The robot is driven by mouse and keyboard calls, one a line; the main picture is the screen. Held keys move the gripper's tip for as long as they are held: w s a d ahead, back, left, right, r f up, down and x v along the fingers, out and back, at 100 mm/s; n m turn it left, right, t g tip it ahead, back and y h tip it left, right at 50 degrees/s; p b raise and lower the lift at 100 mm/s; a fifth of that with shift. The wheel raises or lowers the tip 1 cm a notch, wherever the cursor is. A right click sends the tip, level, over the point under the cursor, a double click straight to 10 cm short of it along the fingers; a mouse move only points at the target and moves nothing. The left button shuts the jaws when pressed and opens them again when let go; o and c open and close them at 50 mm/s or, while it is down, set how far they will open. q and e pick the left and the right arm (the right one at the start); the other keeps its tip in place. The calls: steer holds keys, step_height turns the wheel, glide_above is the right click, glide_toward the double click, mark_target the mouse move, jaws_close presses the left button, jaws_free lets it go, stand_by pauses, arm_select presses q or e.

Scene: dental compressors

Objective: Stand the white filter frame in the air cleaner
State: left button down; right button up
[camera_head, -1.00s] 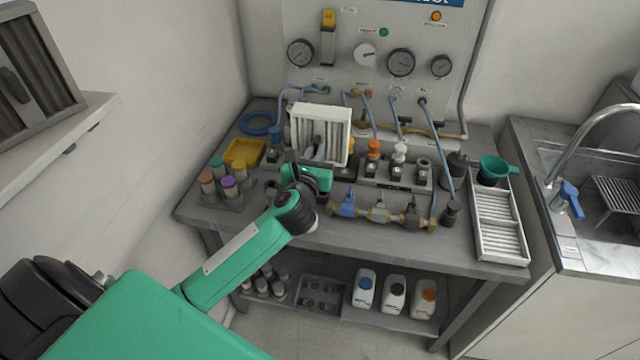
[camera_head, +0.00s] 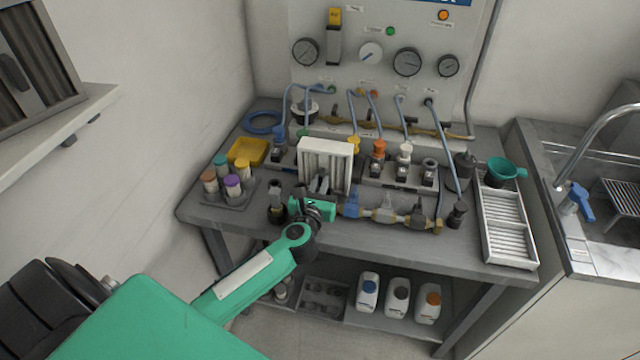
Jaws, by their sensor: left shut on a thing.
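The white filter frame (camera_head: 327,151) with pleated grey-white filling stands upright above the middle of the grey bench in the head view. My left gripper (camera_head: 319,187) is shut on its lower part, with the green wrist in front and below. The frame hides part of the valves and hoses behind it. I cannot tell whether its lower edge touches the bench. A grey box with dark slats (camera_head: 38,62), possibly the air cleaner, stands on the left wall shelf, cut off by the picture edge. My right gripper is not in view.
A rack of coloured-capped jars (camera_head: 229,192) and a yellow tray (camera_head: 247,151) stand left of the frame. Valve blocks (camera_head: 400,172) and a brass pipe row (camera_head: 384,214) lie to the right. A white slatted tray (camera_head: 508,231) lies at the bench's right end, beside the sink.

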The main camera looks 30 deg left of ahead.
arm_select(q)
steer(key=shift+f, duration=0.15)
steer(key=c, duration=1.5)
jaws_free()
